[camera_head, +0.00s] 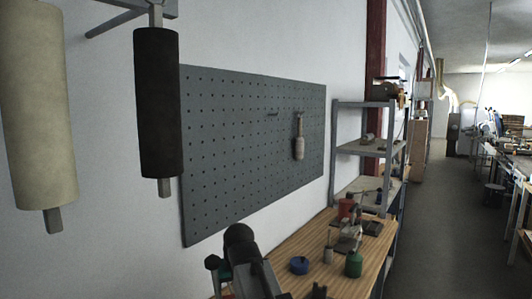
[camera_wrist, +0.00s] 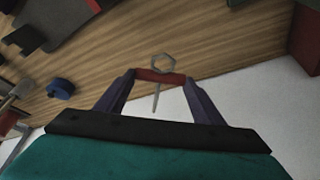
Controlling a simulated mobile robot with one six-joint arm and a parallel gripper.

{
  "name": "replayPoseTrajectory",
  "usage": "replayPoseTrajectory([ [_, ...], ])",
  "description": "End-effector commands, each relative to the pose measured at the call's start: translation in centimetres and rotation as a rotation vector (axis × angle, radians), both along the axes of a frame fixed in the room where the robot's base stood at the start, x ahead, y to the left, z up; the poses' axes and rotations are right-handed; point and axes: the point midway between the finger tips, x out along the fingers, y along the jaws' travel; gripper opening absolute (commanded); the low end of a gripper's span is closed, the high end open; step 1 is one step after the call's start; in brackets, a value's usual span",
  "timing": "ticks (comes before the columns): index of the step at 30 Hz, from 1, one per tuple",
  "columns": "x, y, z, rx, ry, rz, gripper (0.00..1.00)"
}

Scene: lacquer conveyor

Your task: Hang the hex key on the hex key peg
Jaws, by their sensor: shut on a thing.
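My gripper (camera_wrist: 160,78) is shut on the hex key (camera_wrist: 155,97) in the wrist view. The key has a red crosspiece between the fingers, a grey hexagonal ring on one side and a thin grey shaft on the other. In the head view my arm rises at the bottom centre; the hex key cannot be made out there. A grey perforated pegboard (camera_head: 235,150) hangs on the wall. A small bare peg (camera_head: 272,114) sticks out of its upper middle, apart from the gripper. No label shows which tool it is for.
A pale-handled tool (camera_head: 298,145) hangs on the board, right of the bare peg. The wooden bench (camera_head: 285,250) below carries a blue round item (camera_head: 299,265), a green bottle (camera_head: 353,264) and other clutter. Two large rolls (camera_head: 158,100) (camera_head: 38,110) hang at left.

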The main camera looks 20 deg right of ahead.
Motion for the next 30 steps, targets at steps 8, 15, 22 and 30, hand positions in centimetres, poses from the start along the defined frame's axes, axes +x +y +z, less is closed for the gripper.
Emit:
replayPoseTrajectory([
  [8,0.0,1.3,0.0,0.000,0.000,0.018,0.39],
  [15,0.0,2.0,0.0,0.000,0.000,0.028,0.39],
  [22,-0.9,2.1,-1.1,0.000,0.000,0.030,0.39],
  [30,-3.3,2.0,-4.1,0.000,0.003,0.034,0.39],
])
